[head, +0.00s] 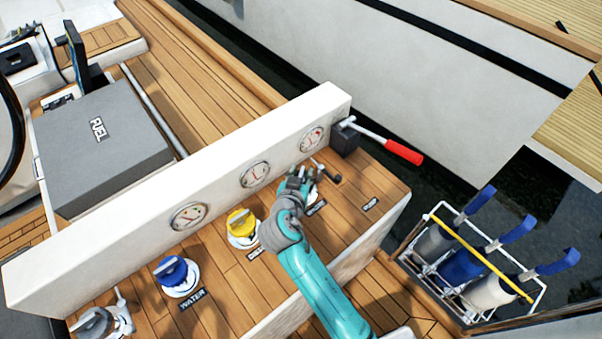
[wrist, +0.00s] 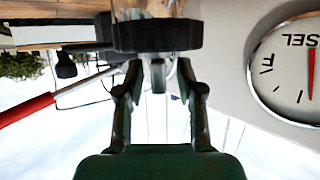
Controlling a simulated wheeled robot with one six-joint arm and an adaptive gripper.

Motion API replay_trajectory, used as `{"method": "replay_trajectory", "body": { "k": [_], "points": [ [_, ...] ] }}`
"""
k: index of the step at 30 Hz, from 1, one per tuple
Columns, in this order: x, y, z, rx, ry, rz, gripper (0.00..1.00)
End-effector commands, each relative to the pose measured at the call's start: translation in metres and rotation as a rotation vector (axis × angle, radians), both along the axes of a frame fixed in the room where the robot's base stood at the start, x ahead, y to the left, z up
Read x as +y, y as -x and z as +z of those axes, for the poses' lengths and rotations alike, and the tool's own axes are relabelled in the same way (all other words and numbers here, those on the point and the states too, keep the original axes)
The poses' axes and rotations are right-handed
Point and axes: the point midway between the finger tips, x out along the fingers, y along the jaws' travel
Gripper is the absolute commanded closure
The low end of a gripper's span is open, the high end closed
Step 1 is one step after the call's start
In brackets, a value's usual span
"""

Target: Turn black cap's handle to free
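In the wrist view, which is upside down, a dark round cap (wrist: 157,36), apparently the black cap, fills the top middle. A short grey upright piece (wrist: 158,76), apparently its handle seen edge-on, stands between the fingertips of my gripper (wrist: 158,68). The fingers are apart, with gaps showing on both sides of that piece. I cannot tell which way the handle is turned.
A white wall with gauges (head: 255,174) runs close behind the caps. A yellow cap (head: 242,224) and a blue cap (head: 174,271) stand to the left. A red-handled hammer (head: 400,151) lies on a dark block (head: 344,140) behind right. A small dark lever (head: 328,172) lies beside my gripper.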

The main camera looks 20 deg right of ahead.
Motion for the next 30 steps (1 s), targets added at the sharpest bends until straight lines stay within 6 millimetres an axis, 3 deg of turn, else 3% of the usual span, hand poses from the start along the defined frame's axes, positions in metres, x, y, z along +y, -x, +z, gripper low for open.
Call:
{"method": "replay_trajectory", "body": {
  "k": [9, 14, 30],
  "points": [
    [-0.0017, -0.0022, -0.0012, 0.000, 0.000, -0.001, 0.63],
    [-0.0016, -0.0020, -0.0012, 0.000, 0.000, 0.000, 1.00],
    [-0.0027, -0.0013, -0.0014, 0.000, -0.001, 0.081, 1.00]
  ]
}}
